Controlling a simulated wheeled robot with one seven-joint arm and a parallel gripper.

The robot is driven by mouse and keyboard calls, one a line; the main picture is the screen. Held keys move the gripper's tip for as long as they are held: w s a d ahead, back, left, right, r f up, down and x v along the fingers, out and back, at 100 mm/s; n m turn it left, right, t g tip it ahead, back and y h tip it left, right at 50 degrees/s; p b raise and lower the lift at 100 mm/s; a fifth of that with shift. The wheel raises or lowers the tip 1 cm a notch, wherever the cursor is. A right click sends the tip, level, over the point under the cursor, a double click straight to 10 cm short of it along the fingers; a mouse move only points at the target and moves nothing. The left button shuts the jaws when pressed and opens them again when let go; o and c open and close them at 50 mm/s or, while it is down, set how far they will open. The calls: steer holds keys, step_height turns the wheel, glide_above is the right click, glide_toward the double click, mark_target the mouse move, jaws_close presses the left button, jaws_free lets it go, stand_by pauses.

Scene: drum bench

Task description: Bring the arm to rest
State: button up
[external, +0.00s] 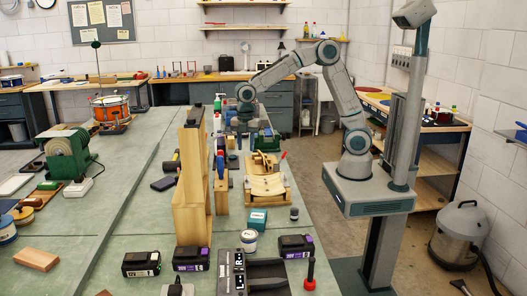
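My arm (342,95) rises from its base at the right, bends at the elbow and reaches left over the bench. My gripper (240,118) is at the arm's far end, low over the bench behind the tall wooden rack. It is small and dark here, and its fingers cannot be made out. I cannot tell whether it holds anything or touches the things around it.
A tall wooden rack (190,190) stands left of the gripper. A green tool (265,138) and a wooden cradle (266,184) lie nearer. Battery packs (296,246), a tin (249,240) and a black tray (262,278) fill the front. Bare bench shows at left (120,215).

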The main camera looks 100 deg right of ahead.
stand_by(0.4)
steer(key=s+r+m+t, duration=0.1)
steer(key=s+r+m, duration=0.2)
steer(key=s+m, duration=0.4)
steer(key=s+r+m+t, duration=0.2)
steer(key=s+m, duration=0.5)
steer(key=s, duration=1)
steer(key=shift+d+r+t, duration=0.25)
steer(key=shift+r+t, duration=0.05)
steer(key=shift+r, duration=0.2)
stand_by(1.0)
